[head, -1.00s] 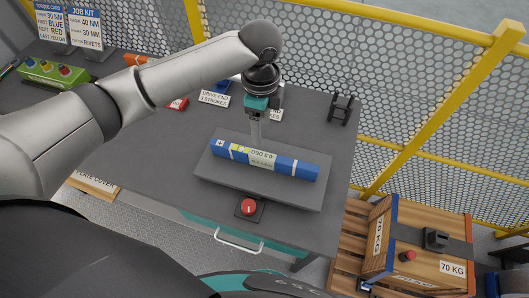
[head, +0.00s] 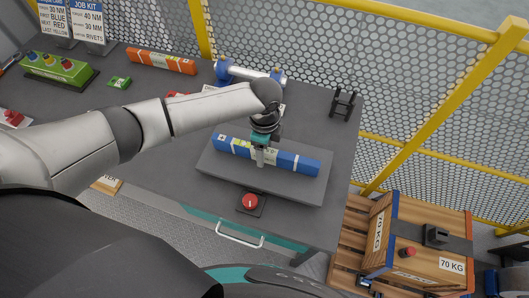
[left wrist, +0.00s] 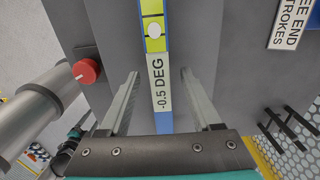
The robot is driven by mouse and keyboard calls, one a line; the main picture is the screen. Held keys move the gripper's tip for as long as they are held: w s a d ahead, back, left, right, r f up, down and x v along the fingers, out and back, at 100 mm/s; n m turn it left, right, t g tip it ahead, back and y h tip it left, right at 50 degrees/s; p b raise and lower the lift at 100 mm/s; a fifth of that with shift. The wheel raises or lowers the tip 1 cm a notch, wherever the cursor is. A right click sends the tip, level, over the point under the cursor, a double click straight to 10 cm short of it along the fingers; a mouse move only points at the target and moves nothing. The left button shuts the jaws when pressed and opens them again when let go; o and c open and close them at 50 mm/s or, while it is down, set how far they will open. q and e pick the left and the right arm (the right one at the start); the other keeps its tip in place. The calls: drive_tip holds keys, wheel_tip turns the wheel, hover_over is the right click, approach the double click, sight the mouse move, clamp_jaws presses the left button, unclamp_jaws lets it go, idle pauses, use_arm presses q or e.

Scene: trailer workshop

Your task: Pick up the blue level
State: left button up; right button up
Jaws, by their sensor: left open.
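The blue level (head: 292,162) lies on a raised grey plate (head: 225,174) on the workbench. It has a yellow-green vial section and a pale label. In the left wrist view the level (left wrist: 162,92) runs between my left gripper's two fingers, its label reading "-0.5 DEG". My left gripper (head: 260,163) points down over the middle of the level. It also shows in the left wrist view (left wrist: 157,88), open, with one finger on each side of the level and gaps visible. My right gripper is not in view.
A red button (head: 250,201) sits in front of the plate. An orange level-like bar (head: 161,61) and a blue-ended cylinder (head: 248,74) lie at the back. A black stand (head: 342,104) is at right. Mesh fencing bounds the bench; a wooden crate (head: 383,240) stands beyond its right edge.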

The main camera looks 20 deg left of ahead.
use_arm(q)
clamp_jaws()
idle(0.5)
idle(0.3)
